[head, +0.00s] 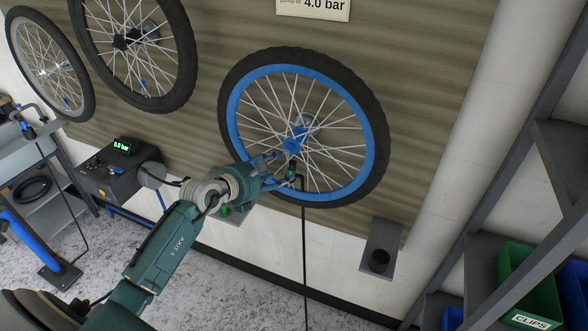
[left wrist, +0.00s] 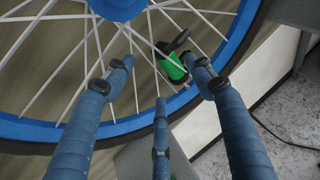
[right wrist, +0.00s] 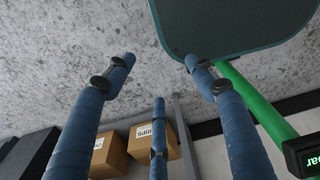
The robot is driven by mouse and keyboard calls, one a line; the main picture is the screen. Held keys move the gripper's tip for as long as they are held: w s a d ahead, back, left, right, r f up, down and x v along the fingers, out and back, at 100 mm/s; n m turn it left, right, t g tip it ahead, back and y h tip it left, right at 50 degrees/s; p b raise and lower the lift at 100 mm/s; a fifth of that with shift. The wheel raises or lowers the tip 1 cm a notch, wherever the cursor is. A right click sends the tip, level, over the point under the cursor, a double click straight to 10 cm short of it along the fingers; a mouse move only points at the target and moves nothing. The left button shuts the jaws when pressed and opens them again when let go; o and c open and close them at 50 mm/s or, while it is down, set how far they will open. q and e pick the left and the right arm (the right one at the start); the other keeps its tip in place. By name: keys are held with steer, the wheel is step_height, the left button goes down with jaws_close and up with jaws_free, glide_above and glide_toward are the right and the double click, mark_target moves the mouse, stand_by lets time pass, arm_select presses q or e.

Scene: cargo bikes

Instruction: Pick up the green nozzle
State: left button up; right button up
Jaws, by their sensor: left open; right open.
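The green nozzle (head: 291,172) with its black lever is at the lower part of the blue-rimmed wheel (head: 375,146), in front of the spokes. A thin black hose hangs below it. In the left wrist view the nozzle (left wrist: 172,66) shows beside the tip of the right-hand finger, near the rim. My left gripper (head: 279,168) is open at the wheel, its fingers spread around the space beside the nozzle; contact cannot be told. My right gripper (right wrist: 160,78) shows only in its own wrist view, open and empty, above the speckled floor.
A grey pump box (head: 115,172) with a green display is at the left. Two more wheels hang at upper left. An empty grey bracket (head: 382,240) is on the wall. A shelf with a green bin (head: 528,285) stands at right. Cardboard boxes (right wrist: 152,140) show in the right wrist view.

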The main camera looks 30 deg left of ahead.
mark_target(291, 162)
arm_select(q)
steer(key=x, duration=0.1)
steer(key=p+x, duration=0.1)
steer(key=x, duration=0.1)
steer(key=p+x, duration=0.1)
steer(key=x, duration=0.1)
steer(key=shift+w+d+r, duration=0.1)
steer(key=shift+d, duration=0.35)
steer(key=shift+w+f, duration=0.2)
steer(key=shift+s+r, duration=0.1)
steer(key=shift+s, duration=0.05)
steer(key=c, duration=1.1)
steer(key=shift+r, duration=0.1)
steer(key=shift+c, duration=0.8)
arm_select(e)
steer(key=shift+d+r, duration=0.25)
steer(key=shift+r, duration=0.35)
steer(key=shift+d+r, duration=0.2)
steer(key=shift+r, duration=0.35)
